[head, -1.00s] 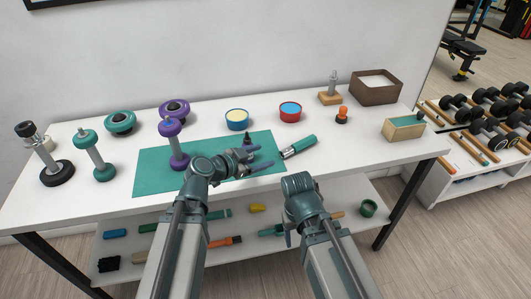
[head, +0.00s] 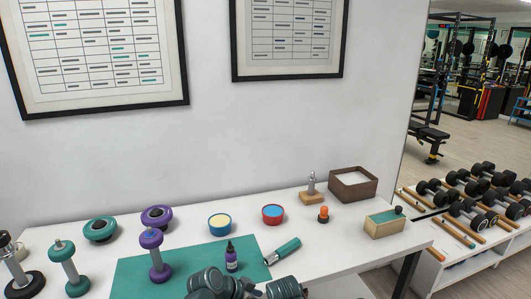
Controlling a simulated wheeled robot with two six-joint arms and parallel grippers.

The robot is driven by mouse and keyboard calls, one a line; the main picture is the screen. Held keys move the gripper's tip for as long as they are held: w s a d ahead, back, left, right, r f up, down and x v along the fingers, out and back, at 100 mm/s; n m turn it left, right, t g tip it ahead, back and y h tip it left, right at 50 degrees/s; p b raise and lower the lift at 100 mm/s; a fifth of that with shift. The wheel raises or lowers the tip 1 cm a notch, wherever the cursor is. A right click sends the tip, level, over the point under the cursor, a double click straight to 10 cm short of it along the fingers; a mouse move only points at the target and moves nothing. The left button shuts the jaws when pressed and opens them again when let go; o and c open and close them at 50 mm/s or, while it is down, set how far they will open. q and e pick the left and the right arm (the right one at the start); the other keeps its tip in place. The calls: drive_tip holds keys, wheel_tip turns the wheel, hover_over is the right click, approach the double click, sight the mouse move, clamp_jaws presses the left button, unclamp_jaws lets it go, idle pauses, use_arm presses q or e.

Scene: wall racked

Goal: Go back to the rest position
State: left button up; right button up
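My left arm shows at the bottom edge in the head view, just in front of the teal mat (head: 135,280). Its gripper (head: 246,291) is dark and cut off by the frame, so its fingers cannot be made out. Only a rounded teal joint of my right arm shows at the bottom edge, right of the left one; the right gripper is out of frame. A small dark purple bottle (head: 232,259) with a black tip stands upright on the mat, behind my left arm and apart from it. Nothing is seen held.
A teal-handled tool (head: 284,250) lies at the mat's right edge. Purple (head: 155,255) and teal (head: 68,268) dumbbells stand at left. Blue (head: 220,225) and red (head: 273,215) bowls stand behind the mat. A brown box (head: 353,184) and wooden block (head: 384,223) stand at right.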

use_arm(q)
drive_tip(key=s+a+n+g+y+p, duration=0.4)
drive_tip(key=s+y, duration=0.4)
drive_tip(key=s, duration=0.3)
drive_tip(key=shift+a+f+n+g+y, duration=0.3)
drive_tip(key=shift+a+n+g, duration=0.15)
drive_tip(key=shift+n, duration=0.75)
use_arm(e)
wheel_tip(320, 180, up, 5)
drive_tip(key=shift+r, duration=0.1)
